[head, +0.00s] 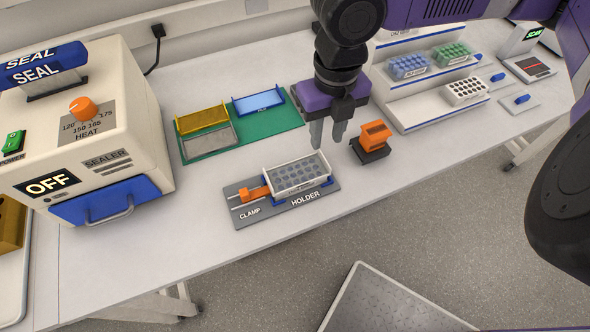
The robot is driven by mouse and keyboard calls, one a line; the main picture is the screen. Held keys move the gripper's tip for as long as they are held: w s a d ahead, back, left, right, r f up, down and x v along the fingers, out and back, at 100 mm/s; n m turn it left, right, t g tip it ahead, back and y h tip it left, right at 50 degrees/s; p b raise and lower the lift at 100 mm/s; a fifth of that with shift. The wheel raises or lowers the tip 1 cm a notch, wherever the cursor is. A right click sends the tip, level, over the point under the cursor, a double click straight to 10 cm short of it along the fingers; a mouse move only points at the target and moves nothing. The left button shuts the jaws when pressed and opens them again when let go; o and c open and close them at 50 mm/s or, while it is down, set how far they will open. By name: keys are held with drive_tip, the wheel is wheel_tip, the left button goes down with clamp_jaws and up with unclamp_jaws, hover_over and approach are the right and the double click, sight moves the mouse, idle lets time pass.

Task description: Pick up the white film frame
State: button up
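On a green mat (262,135) lie several flat frames. I cannot tell for sure which is the white film frame. My gripper (328,134) points down, to the right of the mat. Its two fingers are apart with nothing between them.
A holder (305,200) with a clamp carries a clear-topped well plate (297,175) in front of my gripper. An orange block (374,135) on a dark base stands to the right. A sealer (80,130) reading OFF stands left. Tube racks (408,67) stand at the back right.

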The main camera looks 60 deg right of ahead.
sight(297, 171)
drive_tip(key=shift+f, duration=0.95)
drive_tip(key=shift+w+d+f+p, duration=0.1)
drive_tip(key=shift+d+f+p, duration=0.15)
drive_tip(key=shift+f, duration=1.25)
drive_tip(key=shift+w+d+f+p, duration=0.1)
drive_tip(key=shift+d+f+p, duration=0.1)
drive_tip(key=shift+f, duration=1.25)
clamp_jaws()
